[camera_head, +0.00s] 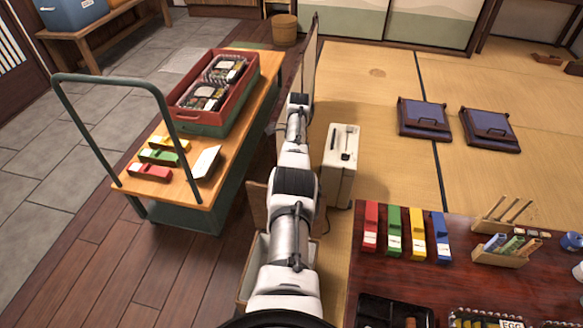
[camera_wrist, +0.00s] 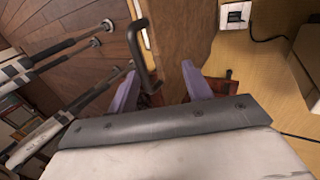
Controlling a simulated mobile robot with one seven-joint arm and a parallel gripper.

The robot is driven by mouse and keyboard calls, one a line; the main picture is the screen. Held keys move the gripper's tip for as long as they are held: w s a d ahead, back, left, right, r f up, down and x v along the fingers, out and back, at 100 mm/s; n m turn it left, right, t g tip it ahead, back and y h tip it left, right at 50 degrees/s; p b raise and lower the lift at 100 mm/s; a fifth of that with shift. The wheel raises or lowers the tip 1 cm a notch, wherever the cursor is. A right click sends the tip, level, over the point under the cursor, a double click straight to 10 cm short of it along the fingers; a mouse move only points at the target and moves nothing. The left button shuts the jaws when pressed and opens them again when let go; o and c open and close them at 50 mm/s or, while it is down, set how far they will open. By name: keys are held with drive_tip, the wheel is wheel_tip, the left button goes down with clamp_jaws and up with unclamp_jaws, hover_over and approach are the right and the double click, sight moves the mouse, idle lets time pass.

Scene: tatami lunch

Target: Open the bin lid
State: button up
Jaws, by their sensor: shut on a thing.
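My gripper (camera_wrist: 160,82) shows in the wrist view with its two purple-grey fingers apart, one on each side of a brown wooden panel (camera_wrist: 182,38), which looks like the bin lid. A bent black bar (camera_wrist: 138,48) is beside the left finger. The exact contact is hard to make out. In the head view my arm reaches up the middle and hides my gripper. A thin brown panel (camera_head: 312,58) stands nearly edge-on beyond the arm. A pale-rimmed bin-like box (camera_head: 249,282) is mostly hidden under the arm.
A trolley (camera_head: 205,188) with a red crate (camera_head: 181,105) is close on the left. A cream box (camera_head: 341,165) stands just right of my arm. A dark red table (camera_head: 462,278) fills the lower right. Open tatami (camera_head: 375,90) lies beyond the cream box.

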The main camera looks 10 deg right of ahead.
drive_tip(key=shift+s+f, duration=0.2)
drive_tip(key=shift+f, duration=0.4)
wheel_tip(320, 180, up, 21)
drive_tip(key=p, duration=2.1)
drive_tip(key=shift+w+r+p, duration=0.15)
drive_tip(key=shift+w+p, duration=0.05)
drive_tip(key=shift+p, duration=0.15)
